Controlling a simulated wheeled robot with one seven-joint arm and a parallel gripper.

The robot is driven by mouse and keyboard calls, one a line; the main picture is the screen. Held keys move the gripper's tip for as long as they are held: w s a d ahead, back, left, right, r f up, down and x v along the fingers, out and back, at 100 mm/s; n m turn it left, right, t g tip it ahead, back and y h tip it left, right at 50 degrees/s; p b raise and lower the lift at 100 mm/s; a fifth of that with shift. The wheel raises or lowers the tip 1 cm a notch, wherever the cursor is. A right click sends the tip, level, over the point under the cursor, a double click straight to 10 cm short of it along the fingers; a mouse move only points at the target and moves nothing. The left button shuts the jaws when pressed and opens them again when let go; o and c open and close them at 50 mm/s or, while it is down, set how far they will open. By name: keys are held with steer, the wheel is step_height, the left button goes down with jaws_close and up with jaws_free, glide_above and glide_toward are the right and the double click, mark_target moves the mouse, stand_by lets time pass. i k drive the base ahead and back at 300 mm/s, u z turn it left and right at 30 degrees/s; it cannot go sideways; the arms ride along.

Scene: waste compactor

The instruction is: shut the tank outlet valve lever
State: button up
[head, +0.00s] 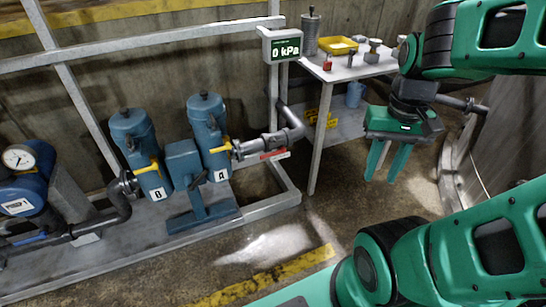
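A red lever (275,154) sits at a grey pipe valve (268,142) just right of the blue canister marked A. It lies roughly along the pipe. It may be the tank outlet valve lever; no readable label confirms this. My gripper (382,178) hangs at the right, fingers pointing down, well to the right of the red lever and apart from it. Its two green fingers are spread with a gap and nothing between them. Another pipe (462,103) runs to a metal tank (500,150) at the right edge, partly hidden by my arm.
A grey rail frame (150,40) carries a gauge reading 0 kPa (284,46). A workbench (345,72) holds a red item, a yellow tray and cans. The floor (335,205) between skid and gripper is open.

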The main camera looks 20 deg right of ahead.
mark_target(282, 150)
steer(key=u, duration=0.75)
steer(key=k, duration=1.05)
steer(key=z, duration=0.85)
steer(key=i, duration=1)
steer(key=u, duration=0.05)
